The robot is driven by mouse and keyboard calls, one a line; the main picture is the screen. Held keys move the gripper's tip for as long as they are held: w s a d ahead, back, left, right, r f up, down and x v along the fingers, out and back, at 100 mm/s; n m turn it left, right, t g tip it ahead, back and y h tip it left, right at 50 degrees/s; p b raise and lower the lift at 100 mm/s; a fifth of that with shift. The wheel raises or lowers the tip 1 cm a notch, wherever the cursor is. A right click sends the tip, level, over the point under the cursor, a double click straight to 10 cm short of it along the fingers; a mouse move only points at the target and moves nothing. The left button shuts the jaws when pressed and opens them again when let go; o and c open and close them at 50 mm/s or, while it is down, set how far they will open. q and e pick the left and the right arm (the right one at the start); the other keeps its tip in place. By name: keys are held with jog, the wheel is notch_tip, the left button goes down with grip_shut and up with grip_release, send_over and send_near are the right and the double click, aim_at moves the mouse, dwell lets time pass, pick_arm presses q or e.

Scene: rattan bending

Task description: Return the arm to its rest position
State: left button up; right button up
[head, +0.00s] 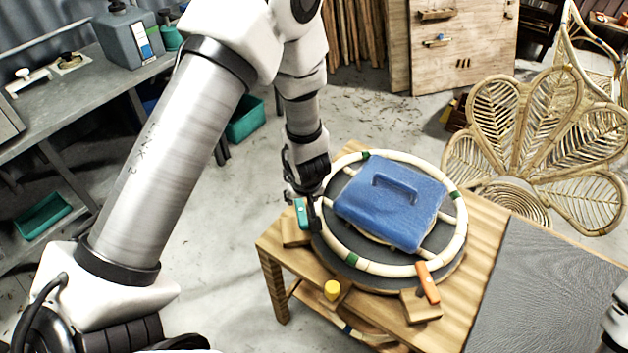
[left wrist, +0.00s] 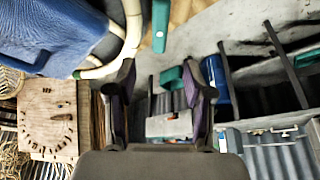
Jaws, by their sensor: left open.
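My left arm comes in from the left, and its left gripper (head: 303,204) points down at the left edge of the round rattan ring (head: 452,241). In the left wrist view the left gripper (left wrist: 159,70) has its two fingers apart with nothing between them. A teal clamp handle (head: 301,213) stands right by the fingertips; it also shows just past them in the left wrist view (left wrist: 160,25). I cannot tell if they touch. A blue handled pad (head: 395,205) lies across the ring.
A rattan petal chair back (head: 510,130) stands behind at right. A grey bench (head: 90,85) with a jug (head: 128,38) stands at left.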

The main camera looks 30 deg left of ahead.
pick_arm(q)
jog(key=s+f+m+g+b, duration=0.55)
jog(key=s+f+b, duration=0.35)
jog(key=s+f, duration=1.4)
jog(key=d+h, duration=0.1)
jog(key=s+d+m+t+h, duration=0.1)
jog(key=d, duration=0.1)
jog(key=d+m+t+h, duration=0.1)
jog(key=d, duration=0.1)
jog(key=shift+s+r+m, duration=0.25)
jog(key=shift+s+r, duration=0.15)
